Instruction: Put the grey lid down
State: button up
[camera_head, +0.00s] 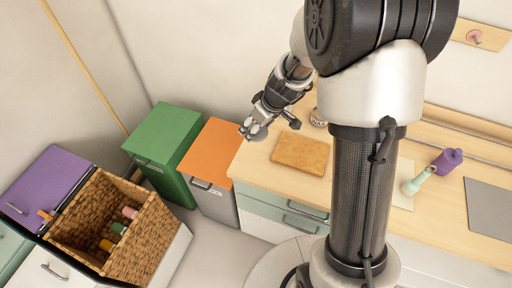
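My gripper (250,127) is at the left end of the wooden counter (252,168), near its left edge. A small grey rounded piece, which looks like the grey lid (260,134), shows at the fingertips. The fingers appear closed on it, though the grip is small in view. I cannot tell whether the lid touches the counter. The arm covers part of the counter behind.
A brown board (300,153) and a small round tin (318,118) are right of the gripper. An orange-topped cabinet (209,148), a green cabinet (162,135) and a wicker basket (147,240) stand left. A purple bottle (447,161) and a grey mat (491,208) are farther right.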

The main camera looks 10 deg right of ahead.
notch_tip(320, 180, down, 9)
jog(key=b, duration=0.3)
jog(key=shift+b, duration=0.4)
jog(key=shift+f+b, duration=0.25)
jog(key=shift+b, duration=0.05)
jog(key=o, duration=0.8)
jog(key=shift+r, duration=0.1)
jog(key=shift+o, duration=0.2)
